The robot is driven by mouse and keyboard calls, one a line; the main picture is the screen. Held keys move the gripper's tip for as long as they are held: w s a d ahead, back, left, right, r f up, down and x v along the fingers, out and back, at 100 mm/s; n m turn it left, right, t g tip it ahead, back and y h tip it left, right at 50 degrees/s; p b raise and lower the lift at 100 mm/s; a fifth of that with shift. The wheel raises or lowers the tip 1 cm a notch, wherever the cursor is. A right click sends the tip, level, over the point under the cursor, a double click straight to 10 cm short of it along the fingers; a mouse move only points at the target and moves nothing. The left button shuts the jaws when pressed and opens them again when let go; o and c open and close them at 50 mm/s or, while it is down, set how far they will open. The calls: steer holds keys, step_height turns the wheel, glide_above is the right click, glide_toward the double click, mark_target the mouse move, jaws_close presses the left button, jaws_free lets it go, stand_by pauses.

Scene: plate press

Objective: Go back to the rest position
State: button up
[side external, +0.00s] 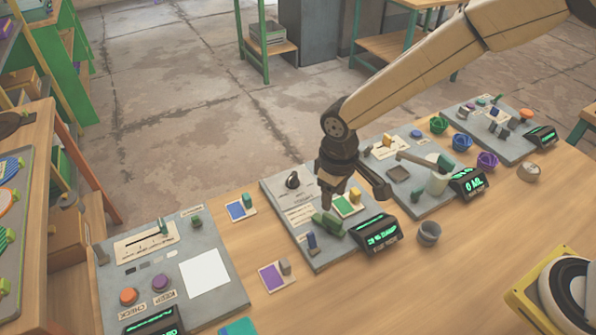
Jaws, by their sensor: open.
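My gripper (352,194) hangs from the arm over the middle grey panel (290,187), its fingers spread and pointing down. I see nothing between its fingers. A green handle-like block (328,224) is just below the fingers; I cannot tell whether they touch it. The gripper hides part of the panel.
A left panel (225,280) has a white square and orange and purple buttons.

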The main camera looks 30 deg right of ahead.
steer(key=shift+r, duration=0.15)
steer(key=shift+d+r, duration=0.1)
steer(key=shift+d, duration=0.15)
steer(key=s+d+r+m+t, duration=0.1)
steer(key=s+d+r+m, duration=0.1)
steer(key=s+d, duration=0.3)
steer(key=s+d+r+m+t, duration=0.1)
steer(key=s+d, duration=0.4)
steer(key=d, duration=0.8)
steer(key=shift+s+r+m+t, duration=0.3)
steer(key=shift+s+r+m, duration=0.05)
steer(key=shift+r+m, duration=0.45)
